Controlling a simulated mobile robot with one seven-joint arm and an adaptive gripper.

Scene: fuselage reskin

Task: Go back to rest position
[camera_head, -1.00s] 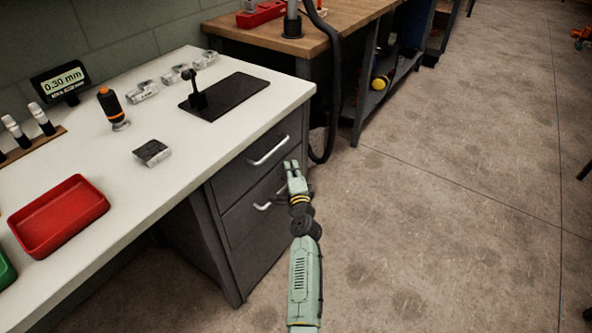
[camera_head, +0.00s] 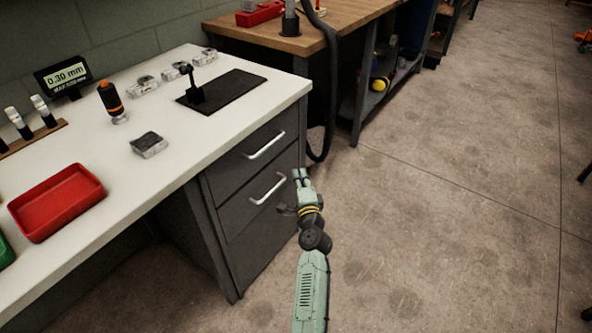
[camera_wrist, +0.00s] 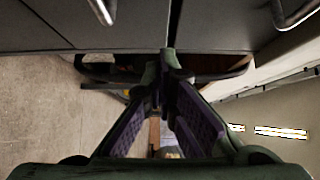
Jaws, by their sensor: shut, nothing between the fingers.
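My gripper (camera_head: 301,176) is in front of the drawer unit's right edge, below the white tabletop's height in the head view. In the wrist view my gripper (camera_wrist: 168,56) points towards dark drawer fronts, with its two fingertips together and nothing between them. My pale green arm reaches up from the bottom edge of the head view. The drawer unit (camera_head: 240,205) has grey fronts and silver handles; a handle (camera_wrist: 103,10) also shows in the wrist view.
The white table (camera_head: 110,180) bears a red tray (camera_head: 58,203), a metal block (camera_head: 148,145), an orange-black tool (camera_head: 112,102), a black plate (camera_head: 235,92) with a small stand and a 0.30 mm display (camera_head: 63,76). A wooden bench (camera_head: 290,40) stands behind. The floor at right is mostly clear.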

